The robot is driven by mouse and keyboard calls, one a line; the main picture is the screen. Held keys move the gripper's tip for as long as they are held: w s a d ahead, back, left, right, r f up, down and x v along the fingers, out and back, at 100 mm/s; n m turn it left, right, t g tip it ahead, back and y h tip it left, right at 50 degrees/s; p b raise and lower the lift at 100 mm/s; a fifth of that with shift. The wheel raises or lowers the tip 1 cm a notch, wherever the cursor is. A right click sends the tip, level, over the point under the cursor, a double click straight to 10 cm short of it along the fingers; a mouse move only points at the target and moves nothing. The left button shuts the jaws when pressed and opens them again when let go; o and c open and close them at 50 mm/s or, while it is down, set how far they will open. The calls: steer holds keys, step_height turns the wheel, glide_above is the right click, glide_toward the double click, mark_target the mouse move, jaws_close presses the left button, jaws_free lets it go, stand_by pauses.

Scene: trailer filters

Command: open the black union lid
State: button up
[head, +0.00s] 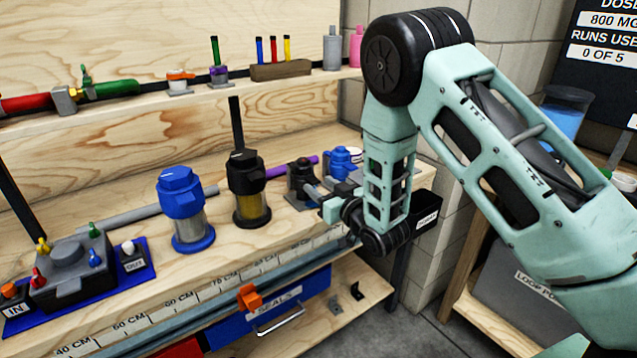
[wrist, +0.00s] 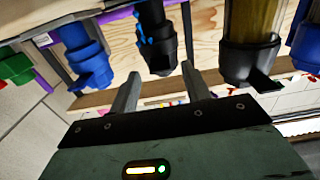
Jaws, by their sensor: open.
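The black union (head: 302,182) stands on the wooden bench, between the black filter housing and a small blue fitting. A dark, reddish-brown top shows on it in the head view. I take it to be the black piece with blue bits in the wrist view (wrist: 157,40), which appears upside down. Whether its lid is open or shut I cannot tell. My gripper (head: 328,203) is just right of and in front of the union, low over the bench. In the wrist view my gripper (wrist: 160,68) has its fingers apart with nothing between them, pointing towards the union; contact is not visible.
The black filter housing (head: 248,185) with yellow contents and the blue filter housing (head: 183,208) stand left of the union. The blue fitting (head: 341,160) is close behind my gripper. A purple pipe (head: 292,167) runs behind. The bench's front edge carries a ruler (head: 185,300).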

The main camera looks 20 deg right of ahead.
steer(key=shift+x, duration=0.9)
steer(key=shift+c, duration=0.4)
